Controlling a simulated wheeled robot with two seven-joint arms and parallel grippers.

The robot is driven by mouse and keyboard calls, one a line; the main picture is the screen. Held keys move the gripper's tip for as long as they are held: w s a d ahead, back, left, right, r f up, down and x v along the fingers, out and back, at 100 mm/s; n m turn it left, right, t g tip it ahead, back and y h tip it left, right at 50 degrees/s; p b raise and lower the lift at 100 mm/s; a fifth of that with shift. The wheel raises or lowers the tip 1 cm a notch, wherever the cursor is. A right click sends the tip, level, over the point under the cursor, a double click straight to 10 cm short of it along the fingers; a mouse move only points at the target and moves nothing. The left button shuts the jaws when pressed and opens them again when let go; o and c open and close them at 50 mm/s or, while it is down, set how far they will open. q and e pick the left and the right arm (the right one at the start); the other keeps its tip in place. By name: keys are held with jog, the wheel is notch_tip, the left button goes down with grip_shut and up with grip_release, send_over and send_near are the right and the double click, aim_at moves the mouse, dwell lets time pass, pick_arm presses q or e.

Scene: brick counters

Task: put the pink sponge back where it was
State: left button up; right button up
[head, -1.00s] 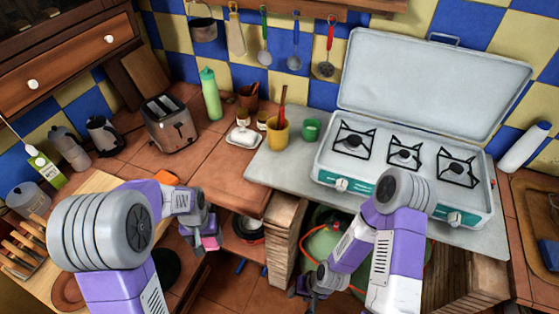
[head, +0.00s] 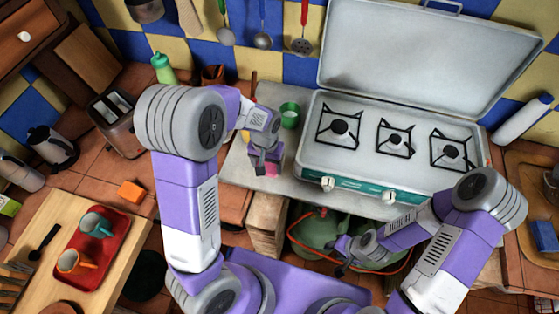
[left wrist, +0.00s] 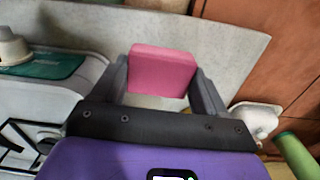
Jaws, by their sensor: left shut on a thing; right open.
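The pink sponge (left wrist: 162,68) is held between the two fingers of my left gripper (left wrist: 160,88) in the left wrist view. In the head view, my left gripper (head: 266,158) points down over the grey slab (head: 236,172) left of the stove, with a bit of pink showing below it. I cannot tell whether the sponge touches the slab. My right gripper (head: 342,262) is open and empty, low in front of the counter below the stove.
The gas stove (head: 312,165) with its lid up stands right of the sponge. A green cup (head: 290,114) is just behind it. A white dish (left wrist: 256,118) and a green bottle (left wrist: 296,155) show in the left wrist view. An orange block (head: 131,191) and red tray (head: 107,225) lie to the left.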

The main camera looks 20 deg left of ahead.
pick_arm(q)
jog(key=r, duration=0.1)
jog(key=a+r+p, duration=0.1)
jog(key=r, duration=0.1)
jog(key=r+p, duration=0.1)
jog(key=shift+w+a+r, duration=0.3)
jog(key=shift+a+r, duration=0.25)
jog(key=shift+r, duration=0.05)
notch_tip(320, 180, down, 6)
jog(key=shift+w+r, duration=0.15)
jog(key=shift+r, duration=0.05)
notch_tip(320, 180, down, 3)
jog(key=shift+f+b, duration=0.2)
jog(key=shift+b, duration=0.15)
jog(key=shift+f, duration=0.35)
pick_arm(e)
notch_tip(320, 180, up, 2)
jog(key=shift+a+r, duration=0.1)
jog(key=shift+r, duration=0.15)
jog(key=shift+s, duration=0.1)
